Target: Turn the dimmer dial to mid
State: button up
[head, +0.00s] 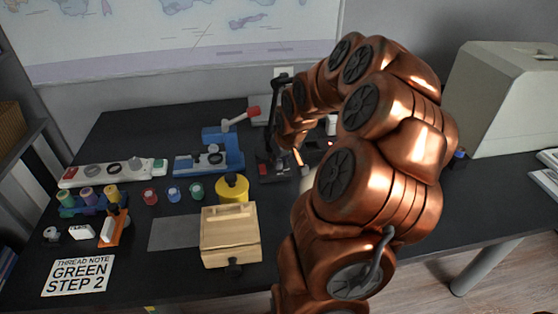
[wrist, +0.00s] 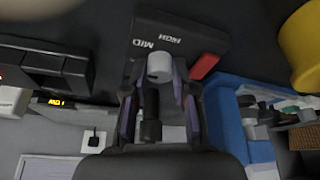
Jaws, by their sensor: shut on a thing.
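The dimmer is a black panel (wrist: 181,35) with the words MID and HIGH printed on it, upside down in the wrist view. Its grey round dial (wrist: 160,67) stands between the fingertips of my gripper (wrist: 160,78). My gripper is shut on the dial, with one dark, purple-edged finger on each side. I see no clear pointer mark on the dial, so its setting cannot be told. Part of the panel is behind the fingers. In the head view, my copper arm reaches over the black desk and hides much of the area around the dimmer.
A blue press (head: 210,152) with a red-ended lever (head: 253,112) stands close beside the dimmer. A yellow cylinder (head: 232,188) and wooden box (head: 230,232) stand nearer the front. A small lit display (wrist: 57,102) shows left in the wrist view.

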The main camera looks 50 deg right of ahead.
grip_shut()
jog(key=shift+f+b, duration=0.15)
jog(key=shift+b, duration=0.3)
jog(key=shift+m+b, duration=0.4)
jog(key=shift+m, duration=0.1)
jog(key=shift+m+g+h+b, duration=0.3)
jog(key=shift+m+h+b, duration=0.3)
jog(key=shift+m+b, duration=1.05)
jog(key=shift+m, duration=0.25)
jog(key=shift+a, duration=0.1)
